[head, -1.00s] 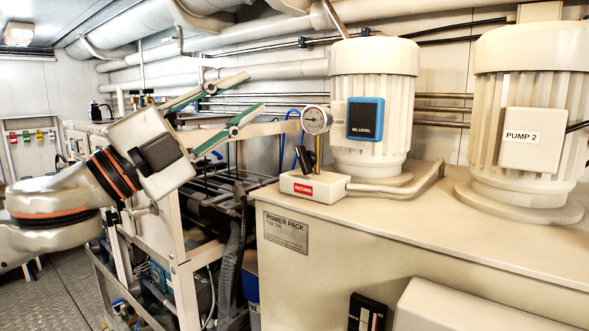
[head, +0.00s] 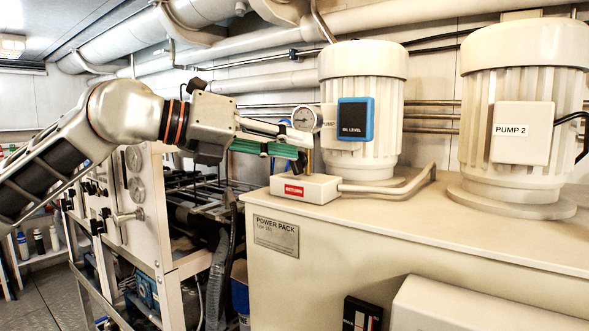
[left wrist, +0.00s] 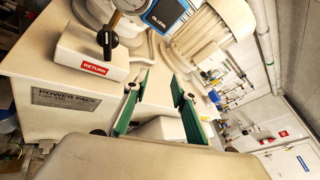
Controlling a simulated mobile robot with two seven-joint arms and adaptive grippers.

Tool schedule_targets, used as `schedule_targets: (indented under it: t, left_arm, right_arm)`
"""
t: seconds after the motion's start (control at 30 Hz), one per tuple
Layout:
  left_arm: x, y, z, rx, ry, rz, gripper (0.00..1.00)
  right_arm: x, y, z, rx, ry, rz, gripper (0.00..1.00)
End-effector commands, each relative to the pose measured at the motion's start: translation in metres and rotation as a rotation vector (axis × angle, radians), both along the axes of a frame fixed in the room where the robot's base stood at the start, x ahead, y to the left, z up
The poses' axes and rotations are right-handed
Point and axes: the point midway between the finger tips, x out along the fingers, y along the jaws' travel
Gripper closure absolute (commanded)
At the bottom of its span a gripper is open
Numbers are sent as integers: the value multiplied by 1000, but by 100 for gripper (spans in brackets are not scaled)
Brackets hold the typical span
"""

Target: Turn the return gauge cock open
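The return gauge cock has a black handle (head: 301,163) above the cream block (head: 318,189) with the red RETURN label (head: 293,191). A round gauge (head: 304,118) stands over it. My left gripper (head: 304,142) reaches in from the left, its fingertips overlapping the cock area and hiding part of the handle in the head view. In the left wrist view the green-padded fingers (left wrist: 162,80) are apart with nothing held. There the black handle (left wrist: 107,40) shows whole, left of both fingers and not between them. My right gripper is not in view.
The block sits on the power pack cabinet (head: 400,245). A motor with a blue OIL LEVEL box (head: 355,119) stands behind it, and the PUMP 2 motor (head: 523,130) to the right. A pipe (head: 395,187) runs right from the block. The front cabinet top is clear.

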Motion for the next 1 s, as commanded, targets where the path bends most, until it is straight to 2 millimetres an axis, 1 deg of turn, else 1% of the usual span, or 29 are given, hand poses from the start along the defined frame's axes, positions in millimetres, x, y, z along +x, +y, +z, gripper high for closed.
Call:
schedule_targets:
  t: [0.03,0.13,0.23,0.3,0.37,0.47,0.8,1.0]
  left_arm:
    - [16,7,-7,43,0,58,74]
    - [41,24,-15,108,6,163,74]
    - [56,35,-18,144,8,232,74]
    - [62,40,-19,156,11,259,74]
    - [66,40,-20,160,13,269,74]
    - [72,34,-23,162,14,271,74]
    - [105,1,-41,161,15,269,74]
    - [114,-9,-46,161,14,270,74]
  right_arm:
    - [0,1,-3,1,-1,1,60]
    - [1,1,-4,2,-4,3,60]
    - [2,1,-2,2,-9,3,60]
    - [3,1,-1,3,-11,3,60]
    - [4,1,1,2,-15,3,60]
    - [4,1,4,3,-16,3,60]
    - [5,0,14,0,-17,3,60]
    - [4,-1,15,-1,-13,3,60]
